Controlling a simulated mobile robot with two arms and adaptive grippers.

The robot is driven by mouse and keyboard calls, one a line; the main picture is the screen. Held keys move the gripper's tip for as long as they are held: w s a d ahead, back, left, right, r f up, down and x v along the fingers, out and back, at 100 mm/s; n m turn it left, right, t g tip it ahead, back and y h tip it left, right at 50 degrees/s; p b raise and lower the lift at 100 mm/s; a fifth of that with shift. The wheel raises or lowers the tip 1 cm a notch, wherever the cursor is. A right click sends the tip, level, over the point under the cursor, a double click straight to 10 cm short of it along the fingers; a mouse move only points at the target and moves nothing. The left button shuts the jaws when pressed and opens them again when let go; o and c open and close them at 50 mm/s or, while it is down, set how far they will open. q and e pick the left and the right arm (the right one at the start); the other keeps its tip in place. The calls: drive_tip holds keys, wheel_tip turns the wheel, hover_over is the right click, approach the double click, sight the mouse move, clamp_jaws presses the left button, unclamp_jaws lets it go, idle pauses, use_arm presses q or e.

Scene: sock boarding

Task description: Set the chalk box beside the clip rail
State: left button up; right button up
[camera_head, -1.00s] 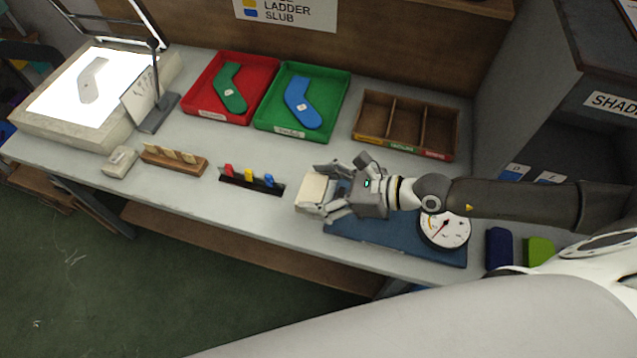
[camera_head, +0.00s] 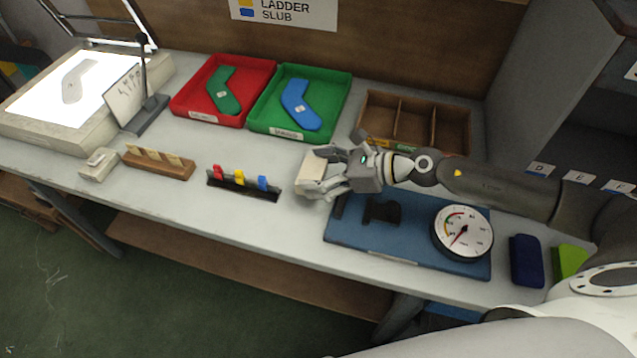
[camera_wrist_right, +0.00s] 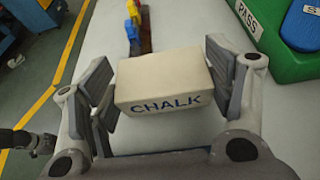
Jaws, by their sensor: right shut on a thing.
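The chalk box (camera_head: 316,172) is a cream block. In the right wrist view the box (camera_wrist_right: 163,80), lettered CHALK, sits between the fingers of my right gripper (camera_wrist_right: 165,88). In the head view my right gripper (camera_head: 326,174) is shut on it near the middle of the table. The clip rail (camera_head: 243,190) is a dark strip with red, yellow and blue clips, just left of the held box. Part of the rail (camera_wrist_right: 140,40) shows beyond the box in the wrist view. I cannot tell whether the box touches the table. My left gripper is not in view.
A blue mat (camera_head: 400,254) with a dial gauge (camera_head: 462,232) lies right of the gripper. A wooden card holder (camera_head: 158,163) stands left of the rail. Red (camera_head: 185,110) and green (camera_head: 262,124) trays and a wooden divided box (camera_head: 415,148) stand behind. Bare table surrounds the rail.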

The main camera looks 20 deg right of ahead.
wheel_tip(320, 180, down, 3)
drive_tip(key=shift+w+f, duration=0.15)
drive_tip(key=shift+f, duration=0.15)
drive_tip(key=o, duration=1.1)
